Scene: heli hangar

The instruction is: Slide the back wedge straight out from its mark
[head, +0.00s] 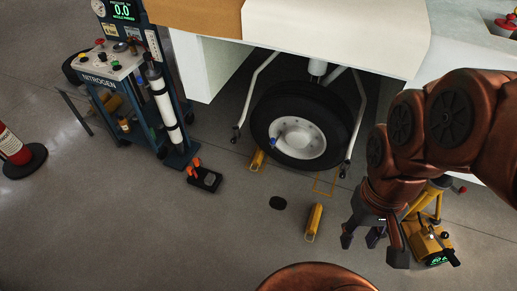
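A yellow wedge (257,160) lies against the floor at the lower left of the aircraft wheel (302,128), close to the tyre. A second yellow wedge (314,222) lies on open floor in front of the wheel, apart from the tyre. A thin yellow outline mark (325,182) is painted on the floor between the tyre and this second wedge, and it is empty. I cannot tell for sure which wedge is the back one. My gripper (374,248) points down to the right of the second wedge, with its fingers spread and nothing seen between them.
A yellow device (428,242) with a green display stands just right of my gripper. A nitrogen cart (120,80) and a small black tray with orange-handled tools (205,179) are at the left. Metal struts flank the wheel. The floor at lower left is clear.

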